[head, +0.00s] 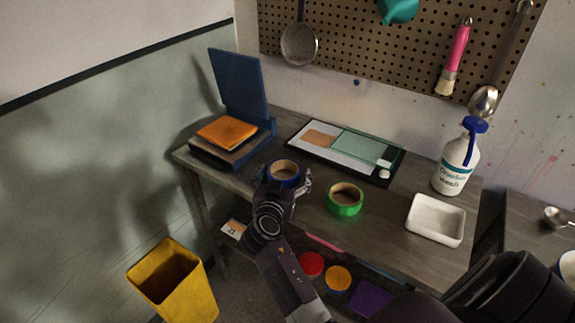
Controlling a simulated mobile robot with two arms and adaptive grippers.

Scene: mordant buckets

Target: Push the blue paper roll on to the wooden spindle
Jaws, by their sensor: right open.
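A blue roll (284,171) with a tan inner core sits on the desk, left of the middle. My right gripper (284,183) is open at the near side of the blue roll. Its fingers spread to either side of the roll's front, partly hiding it; I cannot tell whether they touch it. I cannot make out a wooden spindle in this view. My left gripper is not in view.
A white tray (435,220) and a spray bottle (455,165) are at the right. A framed board (345,150) lies behind; a blue hinged stand (239,85) is at the left. A yellow bin (175,285) stands below.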

